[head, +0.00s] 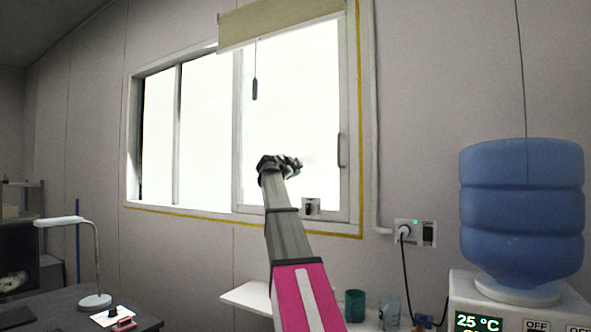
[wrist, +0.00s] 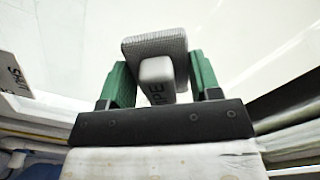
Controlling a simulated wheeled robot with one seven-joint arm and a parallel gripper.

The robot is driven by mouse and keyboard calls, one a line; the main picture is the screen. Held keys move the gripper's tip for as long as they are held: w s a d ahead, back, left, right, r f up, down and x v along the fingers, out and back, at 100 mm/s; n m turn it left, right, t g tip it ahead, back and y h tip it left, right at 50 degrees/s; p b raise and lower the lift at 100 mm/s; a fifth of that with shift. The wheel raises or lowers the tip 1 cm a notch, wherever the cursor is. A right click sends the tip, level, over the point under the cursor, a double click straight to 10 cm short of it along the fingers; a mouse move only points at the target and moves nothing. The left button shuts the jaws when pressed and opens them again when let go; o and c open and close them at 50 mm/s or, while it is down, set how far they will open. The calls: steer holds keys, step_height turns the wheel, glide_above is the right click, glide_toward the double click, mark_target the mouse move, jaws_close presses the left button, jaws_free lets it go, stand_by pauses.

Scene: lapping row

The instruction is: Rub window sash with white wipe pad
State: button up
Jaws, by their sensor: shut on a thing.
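My gripper (head: 290,162) is raised in front of the lower part of this pane. In the wrist view my gripper (wrist: 160,82) is shut, its green fingers on either side of the white wipe pad (wrist: 157,50). The pad has a pale block handle with part of a printed word. The bright pane lies behind the pad; I cannot tell whether they touch. In the head view the pad is lost in the glare.
A blind (head: 270,22) with a hanging cord (head: 255,88) covers the window's top. A small latch box (head: 311,208) sits on the lower frame. Below right are a socket (head: 415,232), a white shelf (head: 245,298) with cups and a water dispenser (head: 522,215). A desk lamp (head: 95,260) stands left.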

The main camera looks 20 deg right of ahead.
mark_target(317, 163)
steer(key=shift+w+r, duration=0.1)
steer(key=shift+r, duration=0.8)
steer(key=shift+s+d, duration=0.45)
steer(key=shift+s, duration=0.25)
steer(key=shift+s+d, duration=0.45)
steer(key=shift+s, duration=0.25)
steer(key=shift+s+d, duration=1.35)
steer(key=shift+s, duration=0.2)
steer(key=shift+s+d, duration=0.55)
steer(key=shift+s, duration=0.2)
steer(key=shift+s+d, duration=0.5)
steer(key=shift+s, duration=0.2)
steer(key=shift+a, duration=0.1)
steer(key=shift+v, duration=2.95)
steer(key=shift+s, duration=0.1)
steer(key=v, duration=0.3)
